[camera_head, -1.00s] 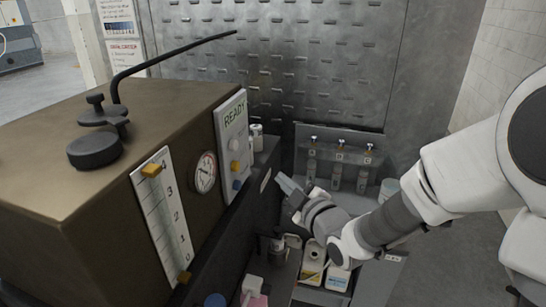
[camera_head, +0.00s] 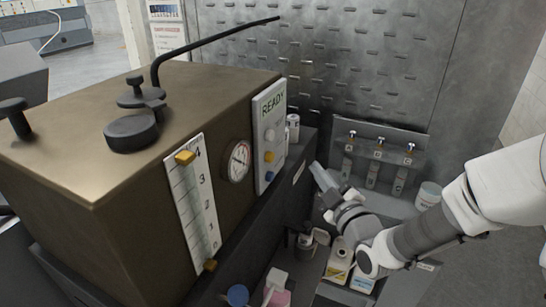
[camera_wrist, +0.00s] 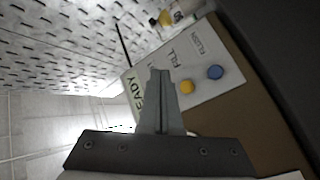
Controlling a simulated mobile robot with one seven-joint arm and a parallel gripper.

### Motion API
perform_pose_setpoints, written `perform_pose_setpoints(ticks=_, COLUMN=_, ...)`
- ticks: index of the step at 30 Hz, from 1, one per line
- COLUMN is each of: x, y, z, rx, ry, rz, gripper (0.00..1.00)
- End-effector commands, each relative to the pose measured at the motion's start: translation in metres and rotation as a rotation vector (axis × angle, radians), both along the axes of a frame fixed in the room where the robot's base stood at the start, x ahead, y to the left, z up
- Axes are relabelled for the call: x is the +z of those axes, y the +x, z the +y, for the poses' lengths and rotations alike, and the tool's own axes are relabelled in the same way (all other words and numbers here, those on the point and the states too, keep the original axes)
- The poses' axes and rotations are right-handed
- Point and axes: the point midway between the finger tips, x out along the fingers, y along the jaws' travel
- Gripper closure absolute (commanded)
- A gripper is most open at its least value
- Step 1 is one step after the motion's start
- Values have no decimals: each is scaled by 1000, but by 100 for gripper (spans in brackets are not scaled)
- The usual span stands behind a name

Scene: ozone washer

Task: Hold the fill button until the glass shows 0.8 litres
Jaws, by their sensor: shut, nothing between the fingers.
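The button panel (camera_head: 270,138) is a white plate marked READY on the brown washer (camera_head: 85,185). The yellow button (camera_head: 269,157) sits between a white button (camera_head: 270,135) and a blue one (camera_head: 269,176). In the wrist view FILL is printed beside the yellow button (camera_wrist: 187,87). The level glass (camera_head: 192,200) is an upright scale numbered 1 to 4 with yellow fittings; its level is too small to read. My gripper (camera_head: 317,170) is shut and empty, right of the panel and apart from it. In the wrist view its fingers (camera_wrist: 158,75) cover part of the panel.
A round dial gauge (camera_head: 237,160) sits between glass and panel. A rack with several small bottles (camera_head: 378,155) and a white tub (camera_head: 428,195) stand behind my arm. White bottles (camera_head: 340,265) and a pink-bodied one (camera_head: 277,290) stand below. A dark ledge runs under the panel.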

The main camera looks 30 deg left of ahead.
Motion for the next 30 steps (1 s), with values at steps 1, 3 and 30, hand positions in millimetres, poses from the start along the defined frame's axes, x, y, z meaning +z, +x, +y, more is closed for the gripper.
perform_pose_setpoints(ticks=1, x=1, y=-2, z=7, rx=4, ry=1, rz=1, gripper=100)
perform_pose_setpoints(ticks=3, x=2, y=-3, z=17, rx=4, ry=1, rz=2, gripper=100)
perform_pose_setpoints(ticks=30, x=0, y=-9, z=76, rx=1, ry=0, rz=1, gripper=100)
